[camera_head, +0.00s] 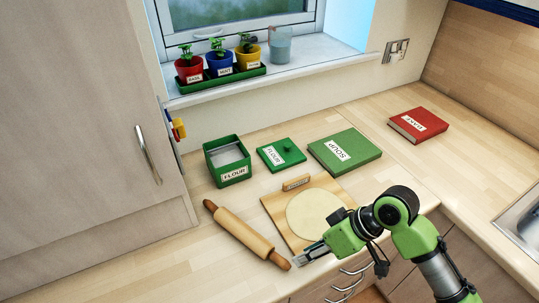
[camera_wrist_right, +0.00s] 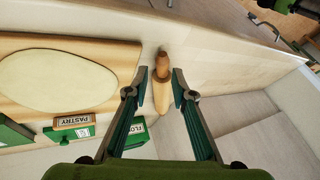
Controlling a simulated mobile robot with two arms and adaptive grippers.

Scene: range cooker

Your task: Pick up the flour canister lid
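The flour canister lid (camera_head: 289,148) is a flat green square with a round knob and a FLOUR label. It lies on the worktop in the head view, between the green flour canister (camera_head: 226,150) and the green SOUP book (camera_head: 344,151). The canister stands without its lid. My right gripper (camera_head: 302,258) is at the worktop's front edge, beyond the pastry board from the lid. In the right wrist view, its fingers (camera_wrist_right: 160,92) are apart and empty, with the rolling pin's end (camera_wrist_right: 162,92) showing between them. My left gripper is not in view.
The pastry board (camera_head: 275,208) with round dough (camera_head: 314,212) lies between my right gripper and the lid. A rolling pin (camera_head: 245,232) lies to its left. A red book (camera_head: 418,125) is at the back right, with clear worktop around it. Potted herbs (camera_head: 220,60) line the windowsill.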

